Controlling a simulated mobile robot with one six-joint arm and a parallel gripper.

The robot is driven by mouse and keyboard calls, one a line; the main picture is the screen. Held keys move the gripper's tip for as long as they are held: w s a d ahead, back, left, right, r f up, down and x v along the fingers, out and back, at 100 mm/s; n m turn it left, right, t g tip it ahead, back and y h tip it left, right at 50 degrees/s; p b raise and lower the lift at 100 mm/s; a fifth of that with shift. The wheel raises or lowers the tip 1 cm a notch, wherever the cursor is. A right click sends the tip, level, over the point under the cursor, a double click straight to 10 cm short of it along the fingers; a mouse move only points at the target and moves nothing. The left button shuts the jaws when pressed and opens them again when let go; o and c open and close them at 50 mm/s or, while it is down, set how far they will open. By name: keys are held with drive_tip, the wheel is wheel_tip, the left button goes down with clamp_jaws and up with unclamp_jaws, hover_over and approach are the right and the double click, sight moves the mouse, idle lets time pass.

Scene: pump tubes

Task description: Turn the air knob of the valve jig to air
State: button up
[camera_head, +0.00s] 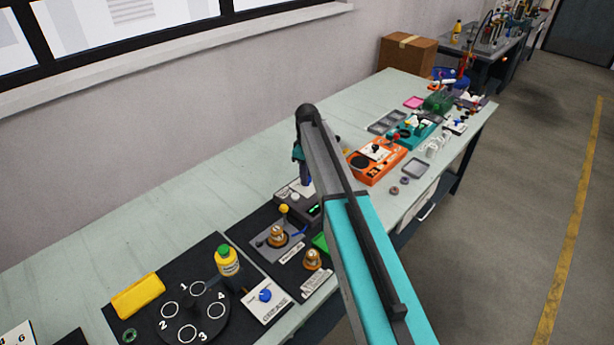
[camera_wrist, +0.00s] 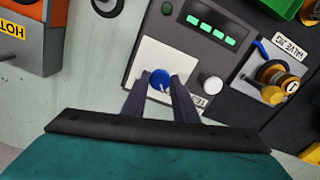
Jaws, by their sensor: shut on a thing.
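My gripper (camera_wrist: 160,84) points down at a dark box (camera_wrist: 222,18) with green display lights. Its two fingers stand on either side of a blue knob (camera_wrist: 160,76) on a white plate (camera_wrist: 150,58) and are shut on it. White marks beside the knob are mostly hidden by the fingers.
A white round knob (camera_wrist: 210,84) stands close to the right finger. An orange device (camera_wrist: 28,32) is at the left. The table is clear towards the wall.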

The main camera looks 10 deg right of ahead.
drive_tip(key=m, duration=0.3)
drive_tip(key=shift+m+b, duration=0.4)
drive_tip(key=m, duration=0.4)
drive_tip(key=shift+b, duration=0.35)
drive_tip(key=m, duration=0.4)
drive_tip(key=shift+m, duration=0.3)
drive_tip(key=shift+m+b, duration=0.4)
drive_tip(key=shift+m, duration=1.6)
drive_tip(key=o, duration=1.1)
drive_tip(key=shift+c, duration=0.2)
drive_tip(key=shift+r, duration=0.2)
wheel_tip(320, 180, up, 14)
drive_tip(key=b, duration=0.2)
drive_tip(key=shift+f+b, duration=0.25)
drive_tip(key=shift+b, duration=0.15)
